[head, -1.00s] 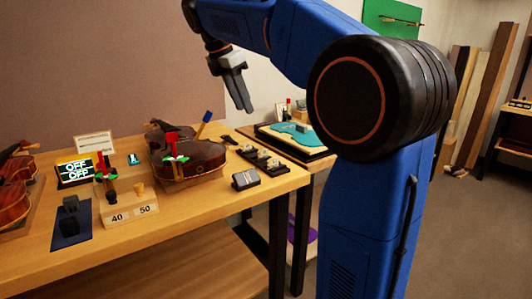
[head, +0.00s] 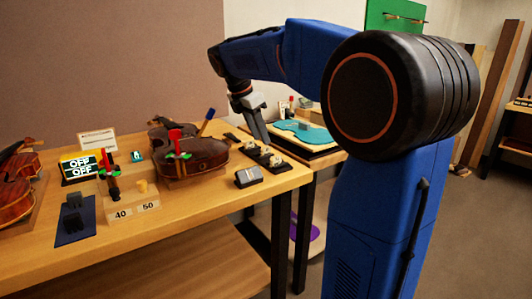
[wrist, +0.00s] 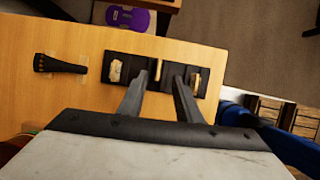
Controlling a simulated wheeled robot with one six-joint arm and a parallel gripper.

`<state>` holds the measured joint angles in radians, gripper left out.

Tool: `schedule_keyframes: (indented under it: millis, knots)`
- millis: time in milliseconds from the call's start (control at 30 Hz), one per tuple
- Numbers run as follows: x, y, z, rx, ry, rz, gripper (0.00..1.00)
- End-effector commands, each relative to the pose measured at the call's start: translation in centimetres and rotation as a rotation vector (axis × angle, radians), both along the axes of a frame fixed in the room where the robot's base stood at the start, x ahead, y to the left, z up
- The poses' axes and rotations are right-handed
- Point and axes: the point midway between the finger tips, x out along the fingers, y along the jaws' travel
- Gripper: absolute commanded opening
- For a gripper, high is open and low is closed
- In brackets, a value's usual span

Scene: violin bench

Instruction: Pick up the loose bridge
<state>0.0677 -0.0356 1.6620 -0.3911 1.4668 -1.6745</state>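A black tray (wrist: 137,61) on the bench holds small pale bridges; it also shows in the head view (head: 284,166). In the wrist view one bridge (wrist: 115,71) at the left shows its broad face, while the middle bridge (wrist: 154,76) and right bridge (wrist: 195,80) look narrow, edge-on. I cannot tell which is the loose one. My gripper (wrist: 161,74) is open and empty above the tray, pointing down. Its fingertips show on either side of the middle bridge in the picture; their height above it is unclear. In the head view my gripper (head: 261,139) partly covers the tray.
A black tailpiece-shaped part (wrist: 60,64) lies left of the tray. The bench edge runs close to the tray.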

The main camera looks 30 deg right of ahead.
Motion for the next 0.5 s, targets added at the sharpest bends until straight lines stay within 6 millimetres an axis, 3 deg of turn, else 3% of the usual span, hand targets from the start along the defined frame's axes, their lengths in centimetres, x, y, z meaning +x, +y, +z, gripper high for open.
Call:
schedule_keyframes:
  millis: [300, 500]
  knots:
    - [0.4, -1.8, -3.6, 0.0, 0.003, -0.001, 0.31]
    - [0.4, -2.0, -4.2, 0.0, 0.0, 0.0, 0.31]
